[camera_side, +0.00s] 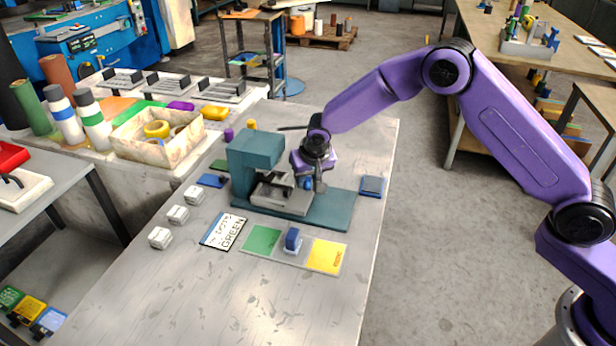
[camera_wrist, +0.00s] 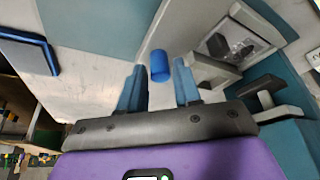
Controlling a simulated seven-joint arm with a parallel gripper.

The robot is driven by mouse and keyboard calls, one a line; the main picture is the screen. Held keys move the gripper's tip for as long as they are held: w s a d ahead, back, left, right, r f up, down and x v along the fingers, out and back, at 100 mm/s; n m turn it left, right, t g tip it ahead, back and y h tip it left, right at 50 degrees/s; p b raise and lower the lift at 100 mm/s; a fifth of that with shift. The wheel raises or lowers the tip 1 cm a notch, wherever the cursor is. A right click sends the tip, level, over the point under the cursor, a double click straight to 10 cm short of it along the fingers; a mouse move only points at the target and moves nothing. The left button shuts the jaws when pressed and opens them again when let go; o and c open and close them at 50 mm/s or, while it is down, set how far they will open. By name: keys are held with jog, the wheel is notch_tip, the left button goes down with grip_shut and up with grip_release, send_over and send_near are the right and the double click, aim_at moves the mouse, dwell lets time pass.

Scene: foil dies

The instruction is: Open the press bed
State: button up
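The teal press (camera_side: 256,152) stands on a teal base plate (camera_side: 335,212) on the bench. Its grey bed (camera_side: 283,199) sits low under the press head, and I cannot tell from these views how far out it is. My gripper (camera_side: 307,184) points down at the right side of the press. In the wrist view, a blue cylindrical knob (camera_wrist: 160,66) lies between the two teal fingertips of my gripper (camera_wrist: 158,75). Narrow gaps show on both sides of the knob, so the fingers look open around it. What the knob joins is hidden.
A card reading GREEN (camera_side: 223,231) lies in front. Beside it a strip holds a green square (camera_side: 262,240), a blue-handled block (camera_side: 293,240) and a yellow square (camera_side: 326,256). Several grey blocks (camera_side: 178,214) stand left. A blue pad (camera_side: 372,186) lies right. The front bench is clear.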

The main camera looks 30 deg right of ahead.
grip_shut()
jog(key=shift+s+d, duration=0.1)
jog(key=s+d, duration=0.8)
jog(key=shift+o, duration=0.3)
grip_release()
jog(key=v, duration=1.7)
jog(key=shift+r, duration=0.25)
